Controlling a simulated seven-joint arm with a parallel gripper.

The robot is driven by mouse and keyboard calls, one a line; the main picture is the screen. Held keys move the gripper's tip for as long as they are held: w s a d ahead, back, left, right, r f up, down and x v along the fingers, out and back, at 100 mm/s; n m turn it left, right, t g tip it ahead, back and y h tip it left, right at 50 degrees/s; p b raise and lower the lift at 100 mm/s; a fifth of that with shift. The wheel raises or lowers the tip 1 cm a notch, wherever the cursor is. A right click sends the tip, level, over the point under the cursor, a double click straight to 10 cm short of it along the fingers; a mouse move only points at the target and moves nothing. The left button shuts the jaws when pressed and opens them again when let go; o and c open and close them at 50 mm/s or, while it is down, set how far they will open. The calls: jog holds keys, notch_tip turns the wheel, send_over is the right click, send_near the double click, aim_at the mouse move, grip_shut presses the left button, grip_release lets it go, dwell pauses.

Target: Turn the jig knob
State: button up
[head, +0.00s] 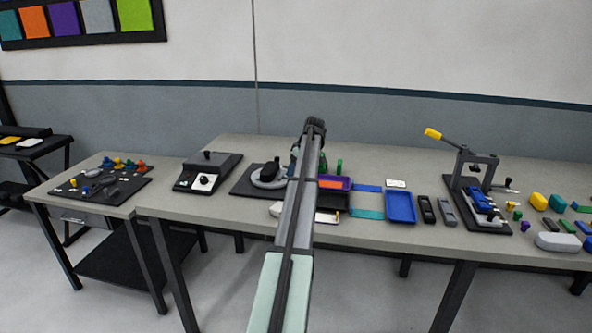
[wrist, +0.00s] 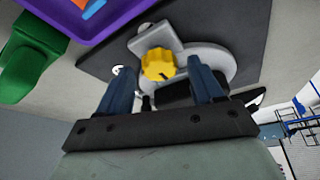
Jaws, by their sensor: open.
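The yellow ridged jig knob (wrist: 158,65) shows in the wrist view, mounted on the pale grey jig (wrist: 205,60) with a round disc and a tab. The jig also shows in the head view (head: 262,181), with a black part on top; the knob is hidden there. My gripper (wrist: 160,78) is open, its two blue fingers on either side of the knob in the wrist view. A gap shows beside the knob on each side; I cannot tell how far down the fingers reach. In the head view my arm hides most of the gripper.
A purple tray (wrist: 100,28) with an orange item and a green object (wrist: 35,65) lie close by in the wrist view. A black control box (head: 215,165) stands left of the jig. A blue tray (head: 401,221) and a lever press (head: 475,170) stand to the right.

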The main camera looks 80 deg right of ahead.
jog(key=v, duration=1.3)
jog(key=shift+s, duration=0.2)
jog(key=shift+r, duration=0.1)
